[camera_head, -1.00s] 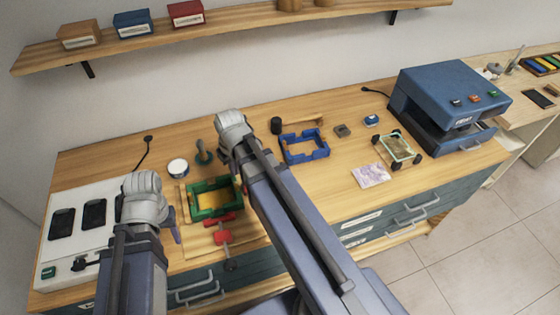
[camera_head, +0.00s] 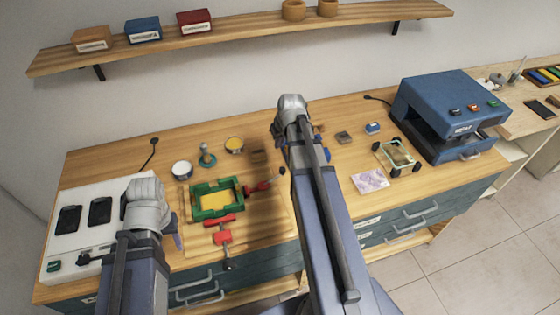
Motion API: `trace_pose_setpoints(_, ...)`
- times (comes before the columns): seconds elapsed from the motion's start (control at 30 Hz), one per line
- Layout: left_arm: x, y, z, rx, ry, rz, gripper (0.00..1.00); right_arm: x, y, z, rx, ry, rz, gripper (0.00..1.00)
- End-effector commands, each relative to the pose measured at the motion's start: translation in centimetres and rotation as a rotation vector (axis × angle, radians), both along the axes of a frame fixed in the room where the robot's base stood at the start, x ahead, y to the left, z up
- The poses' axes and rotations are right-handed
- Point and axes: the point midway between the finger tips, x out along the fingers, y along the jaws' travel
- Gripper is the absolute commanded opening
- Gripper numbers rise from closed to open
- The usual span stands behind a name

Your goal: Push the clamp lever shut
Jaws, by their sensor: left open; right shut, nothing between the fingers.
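A green frame (camera_head: 197,211) with a yellow inside lies on a wooden board on the bench. A red clamp (camera_head: 222,236) stands at its front side, with a dark rod and knob pointing to the bench's front edge. A second red clamp (camera_head: 257,188) is at its right side, its dark rod pointing right to a dark knob (camera_head: 282,171). My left gripper (camera_head: 174,236) is open, left of the front clamp and mostly hidden by its arm. My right gripper (camera_head: 280,131) is shut and empty, behind and right of the green frame; its fingertips are mostly hidden behind its arm.
A white panel (camera_head: 70,242) with dark pads is at left. A white-rimmed tin (camera_head: 182,169), a green-based post (camera_head: 207,158) and a yellow dish (camera_head: 234,145) stand behind the frame. A blue machine (camera_head: 440,105) and a small wheeled frame (camera_head: 398,165) are at right.

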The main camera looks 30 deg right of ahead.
Motion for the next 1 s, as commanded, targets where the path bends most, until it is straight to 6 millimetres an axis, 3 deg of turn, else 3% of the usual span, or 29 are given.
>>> trace_pose_setpoints(0.37, 0.0, 0.0, -2.3, 0.000, 0.000, 0.001, 0.50, 0.7, 0.0, -2.3, 0.000, 0.001, 0.001, 0.00)
trace_pose_setpoints(0.93, 0.0, 0.0, -10.3, 0.000, 0.000, 0.002, 0.50, 3.5, -0.3, -10.3, 0.000, 0.001, 0.001, 0.00)
trace_pose_setpoints(1.0, 0.0, 0.0, -9.5, 0.000, 0.000, 0.002, 0.50, 1.5, 0.0, -9.5, -0.001, 0.001, -0.001, 0.00)
